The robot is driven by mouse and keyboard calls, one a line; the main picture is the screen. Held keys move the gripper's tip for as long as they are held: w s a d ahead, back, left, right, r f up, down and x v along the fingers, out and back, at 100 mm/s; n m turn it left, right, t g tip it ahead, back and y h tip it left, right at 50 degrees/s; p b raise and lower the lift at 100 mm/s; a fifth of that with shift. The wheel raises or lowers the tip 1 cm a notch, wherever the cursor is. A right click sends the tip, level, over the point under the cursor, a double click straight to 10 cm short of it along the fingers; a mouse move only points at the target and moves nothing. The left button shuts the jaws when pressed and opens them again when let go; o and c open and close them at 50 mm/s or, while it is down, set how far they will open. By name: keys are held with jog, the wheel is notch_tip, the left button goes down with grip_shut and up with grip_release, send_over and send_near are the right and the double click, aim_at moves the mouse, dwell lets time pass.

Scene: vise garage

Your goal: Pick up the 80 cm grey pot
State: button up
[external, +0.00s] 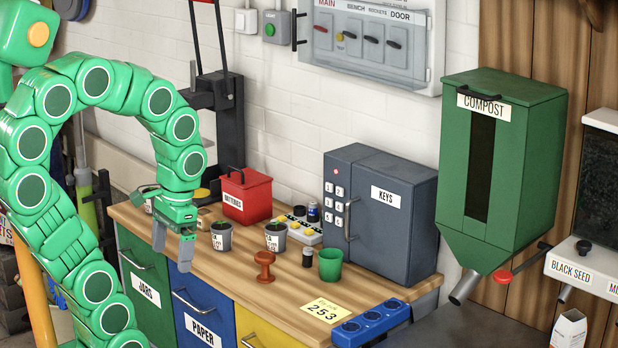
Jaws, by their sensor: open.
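Two small grey pots with white labels and dark soil with green sprouts stand upright on the wooden bench: a left grey pot (221,241) and a right grey pot (275,242). The label print is too small to tell which is the 80 cm one. My gripper (173,248) hangs from the green arm with its fingers pointing down, at the left part of the bench. It is open, with nothing seen between its grey fingers. It is to the left of the left grey pot and apart from it.
A red batteries box (246,196) stands behind the pots. A brown stamp-like object (264,266), a small dark jar (307,257) and a green cup (330,264) stand in front and right. The grey keys cabinet (392,245) blocks the right rear. The bench front (225,279) is clear.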

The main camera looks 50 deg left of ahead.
jog(key=w+a+m+g+y, duration=0.1)
jog(key=w+a+m+y, duration=0.15)
jog(key=w+a, duration=0.65)
jog(key=w+a+f+m+g+y, duration=0.1)
jog(key=w+a+y, duration=0.25)
jog(key=a, duration=0.95)
jog(key=w+a+m+y, duration=0.2)
jog(key=w+a, duration=0.6)
jog(key=a, duration=0.3)
jog(key=w+a+f+m+y, duration=0.1)
jog(key=w+a+f+m, duration=0.2)
jog(key=a, duration=0.3)
jog(key=w+a+f+m+y, duration=0.1)
jog(key=w+a+f+m, duration=0.1)
jog(key=w+a+f, duration=0.2)
jog(key=w+a+f+m+y, duration=0.2)
jog(key=w+a+f+m, duration=0.1)
jog(key=a, duration=0.6)
jog(key=shift+w+a+f+m, duration=0.25)
jog(key=shift+w+f+m, duration=0.1)
jog(key=shift+w+f, duration=0.4)
jog(key=shift+s+a+f, duration=0.1)
jog(key=shift+a+f, duration=0.25)
jog(key=shift+a, duration=0.05)
jog(key=shift+w+x, duration=0.2)
jog(key=shift+x, duration=1.6)
jog(key=shift+w+x, duration=0.2)
jog(key=shift+x, duration=1.6)
jog(key=shift+a+r, duration=0.1)
jog(key=shift+a, duration=0.05)
